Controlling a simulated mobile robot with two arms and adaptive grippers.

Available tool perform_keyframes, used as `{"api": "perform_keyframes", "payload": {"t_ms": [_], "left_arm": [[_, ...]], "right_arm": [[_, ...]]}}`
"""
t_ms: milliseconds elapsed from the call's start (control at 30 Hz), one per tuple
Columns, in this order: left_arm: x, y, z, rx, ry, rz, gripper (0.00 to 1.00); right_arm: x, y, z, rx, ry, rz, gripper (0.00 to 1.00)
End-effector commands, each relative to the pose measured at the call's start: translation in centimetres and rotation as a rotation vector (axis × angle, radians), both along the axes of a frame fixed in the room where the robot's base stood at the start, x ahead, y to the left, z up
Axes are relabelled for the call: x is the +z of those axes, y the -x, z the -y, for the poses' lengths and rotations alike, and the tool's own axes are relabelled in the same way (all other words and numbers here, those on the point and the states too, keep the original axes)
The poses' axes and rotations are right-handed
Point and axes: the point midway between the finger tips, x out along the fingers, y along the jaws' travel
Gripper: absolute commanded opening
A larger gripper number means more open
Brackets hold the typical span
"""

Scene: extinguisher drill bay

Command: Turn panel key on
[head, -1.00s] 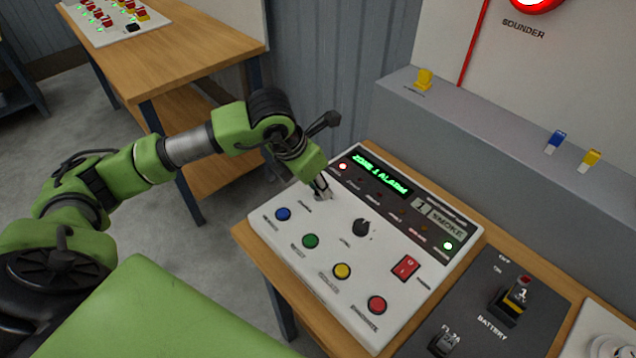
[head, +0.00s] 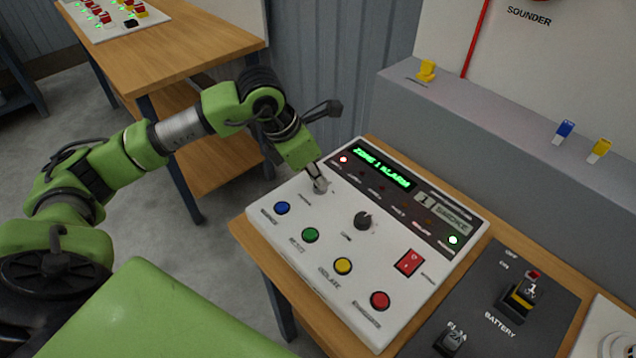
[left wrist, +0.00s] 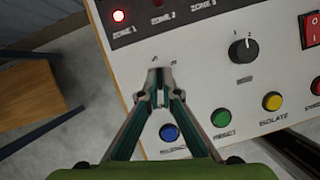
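The white alarm panel (head: 290,240) lies on the wooden bench, its green display reading "ZONE 1 ALARM". The panel key (head: 320,186) is a small grey metal piece near the panel's upper left corner. It also shows in the left wrist view (left wrist: 159,78), below two small marks. My left gripper (head: 317,180) reaches down to it; in the left wrist view the fingertips (left wrist: 159,97) close in on its two sides. The fingers hide much of the key, so its turn angle is hard to tell. My right gripper is not in view.
Blue, green, yellow and red buttons (head: 380,300), a black knob (head: 362,221) and a red rocker switch (head: 409,262) sit close by on the panel. A battery box (head: 490,310) stands to its right. A grey ledge (head: 480,115) rises behind.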

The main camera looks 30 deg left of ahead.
Motion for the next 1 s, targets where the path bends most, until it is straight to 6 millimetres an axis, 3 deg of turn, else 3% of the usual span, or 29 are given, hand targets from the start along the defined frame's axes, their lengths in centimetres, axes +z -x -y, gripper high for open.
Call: {"api": "perform_keyframes", "payload": {"t_ms": [100,400,1000], "left_arm": [[-0.3,-0.3,-0.2,-0.105,0.001,0.007,0.0],[-0.1,-0.4,-0.2,-0.388,0.003,0.006,0.0],[0.1,-0.6,-0.3,-0.771,0.001,0.006,0.0]], "right_arm": [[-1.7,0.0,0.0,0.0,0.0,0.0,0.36],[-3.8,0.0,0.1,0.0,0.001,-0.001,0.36],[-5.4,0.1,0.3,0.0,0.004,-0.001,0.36]]}}
